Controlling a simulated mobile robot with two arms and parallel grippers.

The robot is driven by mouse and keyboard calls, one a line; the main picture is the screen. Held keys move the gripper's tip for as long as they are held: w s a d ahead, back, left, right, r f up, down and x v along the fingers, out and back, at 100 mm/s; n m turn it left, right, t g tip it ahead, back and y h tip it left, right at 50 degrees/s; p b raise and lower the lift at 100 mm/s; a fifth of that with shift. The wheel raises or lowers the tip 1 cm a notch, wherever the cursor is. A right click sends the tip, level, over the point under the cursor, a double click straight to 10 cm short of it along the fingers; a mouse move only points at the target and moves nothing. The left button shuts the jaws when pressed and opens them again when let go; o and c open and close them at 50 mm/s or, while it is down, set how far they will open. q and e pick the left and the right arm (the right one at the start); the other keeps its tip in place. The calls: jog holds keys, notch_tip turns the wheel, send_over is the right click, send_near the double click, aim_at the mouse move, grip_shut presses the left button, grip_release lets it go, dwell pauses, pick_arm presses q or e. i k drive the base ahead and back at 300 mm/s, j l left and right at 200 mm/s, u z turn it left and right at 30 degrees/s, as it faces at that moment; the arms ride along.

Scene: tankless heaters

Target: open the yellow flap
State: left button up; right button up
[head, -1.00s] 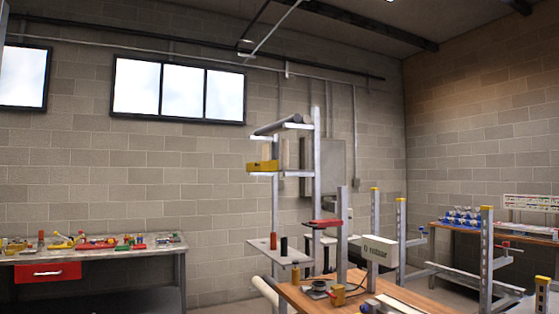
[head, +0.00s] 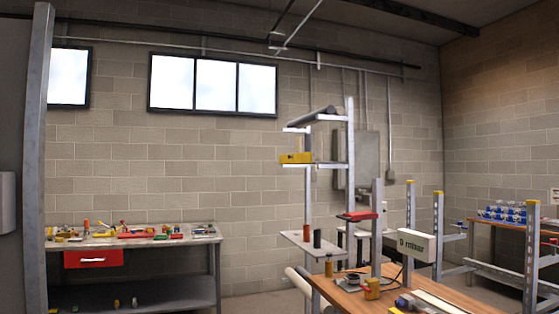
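No yellow flap can be made out for certain in the head view. A small yellow object (head: 296,158) sits on a shelf of the metal rack near the middle; whether it is a flap is too small to tell. Neither of my grippers is in view.
A workbench (head: 125,242) with a red drawer (head: 93,258) and several small items stands at the left wall. A grey post (head: 37,150) rises at the far left. A wooden table (head: 375,298) with yellow-topped uprights stands at lower right. A blue-loaded table (head: 510,222) stands at far right.

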aim_at(304, 158)
jog(key=i+l+u, duration=0.1)
jog(key=i+u, duration=0.2)
jog(key=i, duration=0.9)
jog(key=i+j, duration=0.1)
jog(key=i, duration=0.55)
jog(key=i+j, duration=0.15)
jog(key=i, duration=0.45)
jog(key=i+j, duration=0.1)
jog(key=i, duration=0.55)
jog(key=i+j, duration=0.1)
jog(key=i, duration=0.5)
